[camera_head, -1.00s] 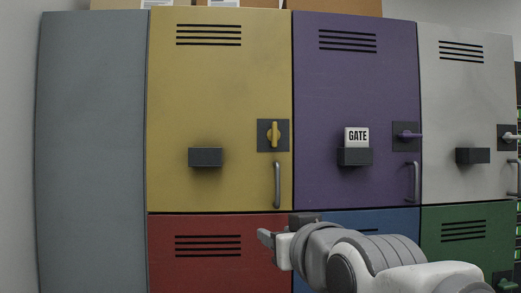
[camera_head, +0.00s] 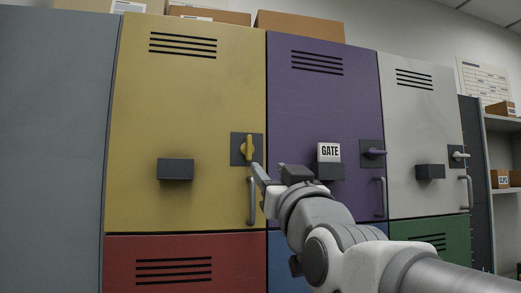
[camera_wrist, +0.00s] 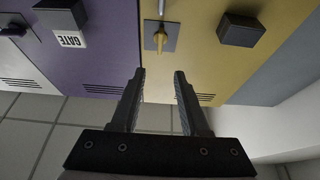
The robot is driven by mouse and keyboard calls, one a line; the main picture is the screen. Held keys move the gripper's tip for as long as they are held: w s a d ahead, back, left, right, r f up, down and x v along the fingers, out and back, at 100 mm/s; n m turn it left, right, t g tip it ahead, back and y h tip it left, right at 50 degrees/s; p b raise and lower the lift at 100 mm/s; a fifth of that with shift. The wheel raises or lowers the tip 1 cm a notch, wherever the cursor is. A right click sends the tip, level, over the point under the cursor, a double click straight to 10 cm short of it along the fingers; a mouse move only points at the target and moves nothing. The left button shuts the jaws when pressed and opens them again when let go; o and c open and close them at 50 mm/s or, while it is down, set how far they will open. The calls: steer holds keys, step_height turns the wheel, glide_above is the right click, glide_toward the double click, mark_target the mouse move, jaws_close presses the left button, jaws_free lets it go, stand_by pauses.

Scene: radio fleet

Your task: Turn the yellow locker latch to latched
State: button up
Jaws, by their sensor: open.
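The yellow locker (camera_head: 185,105) is closed. Its yellow latch (camera_head: 248,148) sits upright on a dark square plate at the right side of the door. The latch also shows in the wrist view (camera_wrist: 159,40), where the picture is upside down. My gripper (camera_head: 267,178) is open and empty, just below and right of the latch in the head view. In the wrist view my gripper (camera_wrist: 159,73) has its two fingers apart, with the latch beyond their tips and roughly between them. No contact with the latch shows.
A vertical grey door handle (camera_head: 252,200) is below the latch, close to my fingers. A dark box (camera_head: 175,169) juts from the yellow door. The purple locker (camera_head: 315,105) has a horizontal latch (camera_head: 373,152) and a GATE card (camera_head: 329,152) in its holder.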

mark_target(250, 147)
steer(key=p+x, duration=0.3)
steer(key=x, duration=1.3)
steer(key=shift+w+a+p, duration=0.15)
steer(key=shift+w+p, duration=0.15)
steer(key=shift+p, duration=0.1)
steer(key=shift+c, duration=0.2)
jaws_close()
